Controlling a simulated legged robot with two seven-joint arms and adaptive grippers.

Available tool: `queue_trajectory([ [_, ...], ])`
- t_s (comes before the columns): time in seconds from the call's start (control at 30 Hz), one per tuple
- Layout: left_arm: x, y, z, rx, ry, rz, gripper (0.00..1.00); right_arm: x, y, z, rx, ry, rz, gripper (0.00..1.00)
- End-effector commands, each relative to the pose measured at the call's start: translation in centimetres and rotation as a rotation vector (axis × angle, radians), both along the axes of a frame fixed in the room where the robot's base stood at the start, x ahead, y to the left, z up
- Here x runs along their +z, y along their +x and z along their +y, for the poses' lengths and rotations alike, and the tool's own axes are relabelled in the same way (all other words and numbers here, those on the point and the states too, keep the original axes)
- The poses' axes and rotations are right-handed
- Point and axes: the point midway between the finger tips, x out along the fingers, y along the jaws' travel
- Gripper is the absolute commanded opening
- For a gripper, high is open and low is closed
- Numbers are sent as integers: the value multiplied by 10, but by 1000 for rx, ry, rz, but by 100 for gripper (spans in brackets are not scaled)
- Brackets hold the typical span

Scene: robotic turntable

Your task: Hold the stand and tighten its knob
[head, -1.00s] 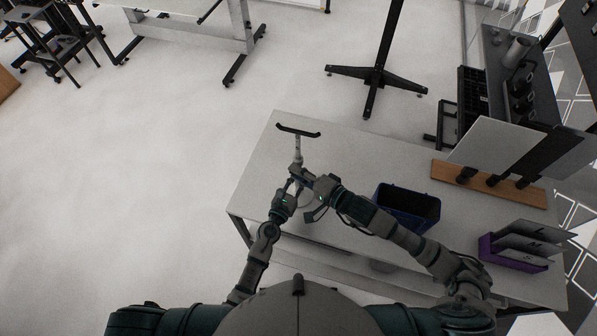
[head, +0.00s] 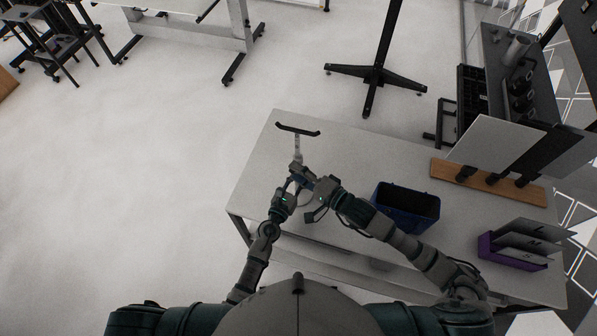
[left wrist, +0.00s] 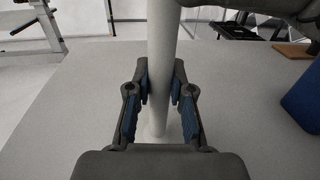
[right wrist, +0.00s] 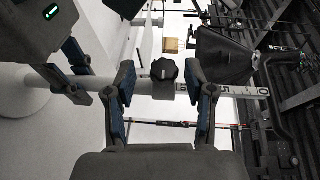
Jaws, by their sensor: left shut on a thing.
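The stand has a pale upright pole (head: 298,146) with a black crossbar (head: 298,130) on top, on the table's left part. In the left wrist view the pole (left wrist: 162,40) runs between the fingers of my left gripper (left wrist: 160,85), which is shut on it. My left gripper (head: 295,185) is low on the pole in the head view. The black knob (right wrist: 163,70) shows on the pole in the right wrist view. My right gripper (right wrist: 161,76) is open around the knob, with a gap on each side. In the head view my right gripper (head: 304,173) hides the knob.
A dark blue bin (head: 407,208) stands on the table (head: 262,165) right of my right forearm. Further right are a wooden board with upright panels (head: 487,182) and a purple holder with plates (head: 512,262). The table left of the stand is clear.

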Motion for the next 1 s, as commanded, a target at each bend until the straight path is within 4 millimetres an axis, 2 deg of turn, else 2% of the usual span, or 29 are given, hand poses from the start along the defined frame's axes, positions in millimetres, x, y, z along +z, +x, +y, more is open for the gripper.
queue_trajectory([
  [0.27, 0, 0, 0, 0, 1, 0, 0, 1, -6, -7, 0, 1, 0, 54],
  [0.7, 0, 0, 0, 0, 1, 0, 0, 8, -62, -77, 1, -2, 2, 54],
  [0.83, 0, 0, 1, 0, 0, 1, 0, 9, -70, -89, 0, -1, 2, 54],
  [1.0, 0, 0, 1, 0, 0, 0, 0, 10, -74, -93, 0, 1, 1, 54],
])
